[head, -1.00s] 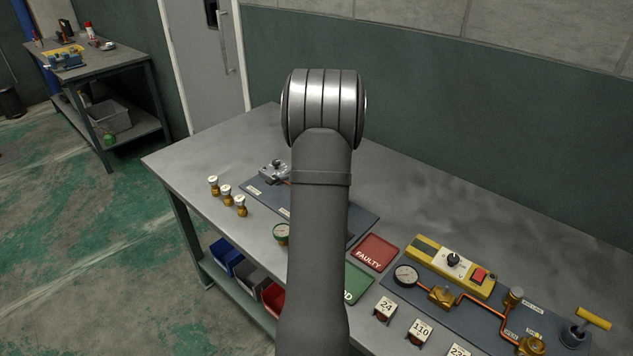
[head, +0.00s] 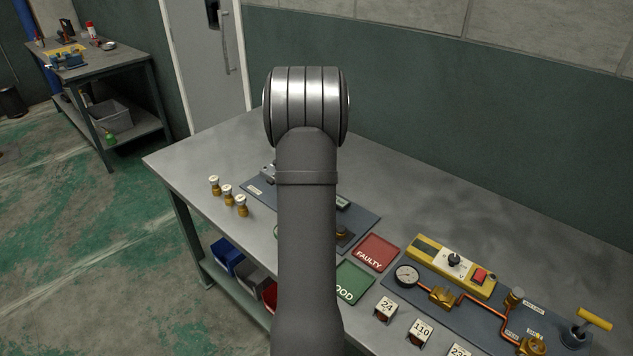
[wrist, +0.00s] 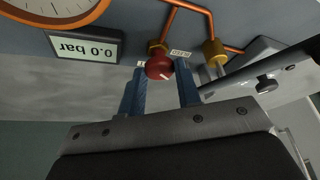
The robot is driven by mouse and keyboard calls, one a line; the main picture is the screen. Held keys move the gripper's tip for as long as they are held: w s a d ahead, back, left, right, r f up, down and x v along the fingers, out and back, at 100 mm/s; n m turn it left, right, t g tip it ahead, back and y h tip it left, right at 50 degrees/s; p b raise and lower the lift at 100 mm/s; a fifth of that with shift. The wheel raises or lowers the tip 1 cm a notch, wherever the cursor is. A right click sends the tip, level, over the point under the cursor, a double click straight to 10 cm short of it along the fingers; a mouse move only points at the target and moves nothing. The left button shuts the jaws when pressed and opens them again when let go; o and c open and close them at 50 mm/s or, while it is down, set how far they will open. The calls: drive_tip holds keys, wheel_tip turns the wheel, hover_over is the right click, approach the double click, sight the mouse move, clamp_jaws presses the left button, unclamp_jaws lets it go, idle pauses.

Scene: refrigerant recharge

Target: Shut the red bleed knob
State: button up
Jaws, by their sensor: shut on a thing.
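The red bleed knob (wrist: 159,67) is in the wrist view, near the top middle, by a brass fitting on the copper pipe. It has a pale mark on its face. My gripper (wrist: 161,75) has its two blue fingers on either side of the knob and is shut on it. A small label beside the knob is partly covered by a finger. In the head view my arm hides the gripper and the knob.
A display reading 0.0 bar (wrist: 86,47) and an orange-rimmed gauge (wrist: 50,8) are close by in the wrist view. In the head view, a red FAULTY tray (head: 376,252), a green tray (head: 352,284) and several brass-bottomed vials or fittings (head: 228,195) stand on the bench.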

drive_tip(key=m, duration=0.2)
drive_tip(key=m+h, duration=0.1)
drive_tip(key=m+g+h, duration=0.1)
drive_tip(key=m, duration=0.1)
drive_tip(key=shift+w+a+m, duration=0.15)
drive_tip(key=shift+a+m, duration=0.1)
drive_tip(key=shift+m, duration=0.05)
drive_tip(key=m, duration=0.2)
drive_tip(key=m+g+h, duration=0.1)
drive_tip(key=m, duration=0.2)
drive_tip(key=shift+w+g, duration=0.15)
drive_tip(key=shift+g, duration=0.15)
drive_tip(key=shift+m, duration=0.3)
drive_tip(key=o, duration=1)
drive_tip(key=shift+c, duration=0.2)
drive_tip(key=v, duration=1.7)
drive_tip(key=shift+a+r, duration=0.15)
drive_tip(key=shift+a, duration=0.1)
drive_tip(key=x, duration=1.7)
drive_tip(key=shift+d+f, duration=0.2)
